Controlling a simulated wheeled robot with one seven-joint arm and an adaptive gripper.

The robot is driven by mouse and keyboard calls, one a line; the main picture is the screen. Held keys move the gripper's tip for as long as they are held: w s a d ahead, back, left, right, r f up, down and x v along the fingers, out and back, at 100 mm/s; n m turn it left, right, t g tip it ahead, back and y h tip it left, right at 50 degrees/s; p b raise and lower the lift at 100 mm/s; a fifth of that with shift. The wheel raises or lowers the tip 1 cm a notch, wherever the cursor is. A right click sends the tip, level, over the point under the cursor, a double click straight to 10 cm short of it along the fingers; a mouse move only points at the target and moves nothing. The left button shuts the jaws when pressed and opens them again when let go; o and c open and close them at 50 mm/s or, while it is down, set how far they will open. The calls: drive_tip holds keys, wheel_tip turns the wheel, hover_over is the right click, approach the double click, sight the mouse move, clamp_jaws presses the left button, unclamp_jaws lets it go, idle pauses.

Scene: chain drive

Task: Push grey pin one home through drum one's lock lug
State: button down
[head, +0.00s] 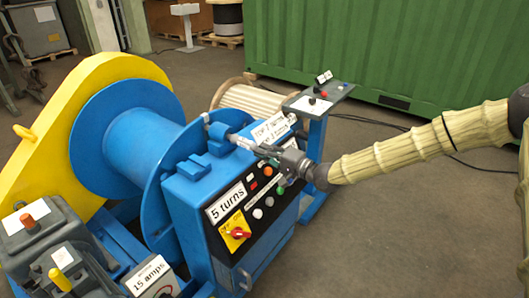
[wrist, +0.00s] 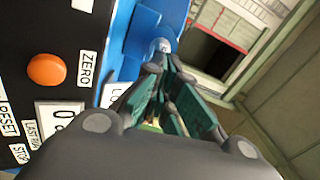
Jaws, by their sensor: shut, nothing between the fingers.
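Drum one (head: 140,140) is the big blue spool beside the yellow guard, with its near flange by the blue control box. In the wrist view a light grey rounded end (wrist: 161,46), which looks like grey pin one, shows just beyond my fingertips against blue metal that looks like the lock lug (wrist: 148,28). My gripper (head: 240,141) is shut and empty, reaching in from the right above the control box. In the wrist view its fingertips (wrist: 158,64) meet right by the grey end; I cannot tell whether they touch it. The pin's depth in the lug is hidden.
The control box (head: 205,190) with buttons and a red switch stands under my gripper. A rope-wound drum (head: 255,103) and a green container (head: 400,50) stand behind.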

drive_tip(key=shift+x, duration=0.95)
idle(0.4)
drive_tip(key=v, duration=1.5)
drive_tip(key=s+a+f+n+g+h+p, duration=0.1)
drive_tip(key=s+f+g+h, duration=0.15)
drive_tip(key=s+f, duration=0.85)
drive_tip(key=s+a+f+g+h+p, duration=0.15)
drive_tip(key=s+f+h, duration=0.25)
drive_tip(key=s+f, duration=0.7)
drive_tip(key=s+d+f+n+g+h, duration=0.1)
drive_tip(key=s+d+f+g+h, duration=0.1)
drive_tip(key=s+d+f, duration=0.2)
drive_tip(key=s+d+f+n+g+h+p, duration=0.1)
drive_tip(key=s+d+f+n+g+h, duration=0.1)
drive_tip(key=s, duration=0.8)
drive_tip(key=s+d+f+n+g+h+p, duration=0.1)
drive_tip(key=s+d+f+g+h, duration=0.1)
drive_tip(key=s+d+f+h, duration=0.2)
drive_tip(key=s+d+f, duration=0.2)
drive_tip(key=s+d, duration=0.2)
drive_tip(key=shift+d+g, duration=0.3)
drive_tip(key=shift+f, duration=0.1)
